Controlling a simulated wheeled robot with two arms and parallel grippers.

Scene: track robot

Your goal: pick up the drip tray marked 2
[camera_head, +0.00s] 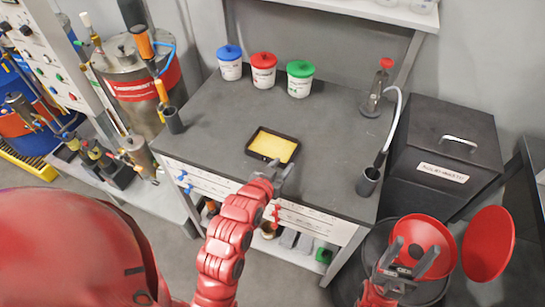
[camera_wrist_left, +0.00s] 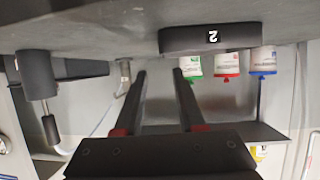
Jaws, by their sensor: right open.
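The drip tray marked 2 is a shallow black tray (camera_head: 250,149) with a yellow inside, lying on the grey workbench. In the left wrist view, which looks upside down, its dark side (camera_wrist_left: 180,41) carries a white 2. My left gripper (camera_head: 279,172) is just in front of the tray's near right corner. Its two fingers (camera_wrist_left: 159,74) stand apart with nothing between them, and the tray is offset to the right of them in the wrist view. My right gripper (camera_head: 408,259) is open and empty at the lower right, in front of a red funnel.
Blue-, red- and green-lidded tubs (camera_head: 263,71) stand at the back of the workbench (camera_head: 205,120). A bottle with a red top (camera_head: 375,92) and a grey holder with a hose (camera_head: 368,181) are at the right. The bench around the tray is clear.

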